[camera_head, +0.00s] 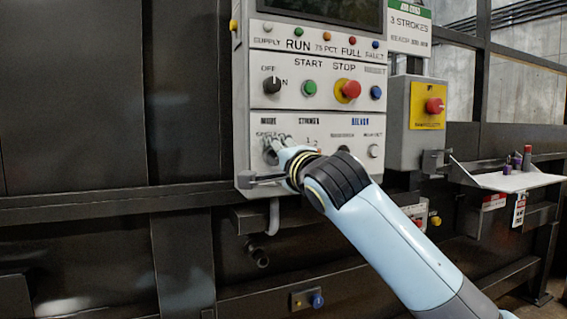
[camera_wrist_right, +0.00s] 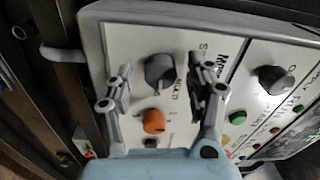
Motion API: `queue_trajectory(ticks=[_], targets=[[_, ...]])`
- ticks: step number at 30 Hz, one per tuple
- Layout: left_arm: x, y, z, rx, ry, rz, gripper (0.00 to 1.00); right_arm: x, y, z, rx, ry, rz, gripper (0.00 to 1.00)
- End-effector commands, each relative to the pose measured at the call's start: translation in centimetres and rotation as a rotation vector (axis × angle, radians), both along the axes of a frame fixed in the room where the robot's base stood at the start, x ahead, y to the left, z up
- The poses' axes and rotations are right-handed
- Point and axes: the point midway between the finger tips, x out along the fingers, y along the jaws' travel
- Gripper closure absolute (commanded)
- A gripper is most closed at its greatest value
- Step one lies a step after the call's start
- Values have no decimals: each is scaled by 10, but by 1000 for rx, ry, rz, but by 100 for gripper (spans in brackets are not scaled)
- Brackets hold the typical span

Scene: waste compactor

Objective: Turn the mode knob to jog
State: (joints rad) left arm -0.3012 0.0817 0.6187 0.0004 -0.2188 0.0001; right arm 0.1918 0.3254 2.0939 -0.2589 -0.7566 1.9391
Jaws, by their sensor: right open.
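The mode knob (camera_wrist_right: 160,72) is a dark round knob on the light grey control panel (camera_head: 241,120). In the right wrist view it shows between the two fingers of my right gripper (camera_wrist_right: 161,80), with a gap on both sides. The fingers are open and I see no contact. In the head view my right gripper (camera_head: 273,149) is in front of the panel's lower left, under the MODE label, and largely hides the knob. I cannot read which setting the knob points to. My left gripper is not in view.
An OFF/ON knob (camera_head: 272,86), green button (camera_head: 309,88) and red stop button (camera_head: 350,89) sit above on the panel. An orange button (camera_wrist_right: 154,121) is near the right gripper. A grey box (camera_head: 402,105) with a red knob (camera_head: 434,105) stands right.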

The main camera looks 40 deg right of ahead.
Motion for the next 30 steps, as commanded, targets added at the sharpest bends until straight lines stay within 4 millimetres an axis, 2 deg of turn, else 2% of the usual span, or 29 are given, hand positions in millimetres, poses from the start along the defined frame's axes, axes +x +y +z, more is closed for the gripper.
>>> queue_trajectory(ticks=[12, 15, 21, 30], targets=[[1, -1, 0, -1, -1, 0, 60, -82, 20, -3, 0, 2, 2, 45], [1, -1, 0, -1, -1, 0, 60, -98, 24, -4, 0, 2, 1, 45], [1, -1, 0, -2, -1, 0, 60, -111, 26, -4, -1, 1, 0, 45], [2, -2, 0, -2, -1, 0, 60, -111, 27, -3, 0, 1, 0, 45]])
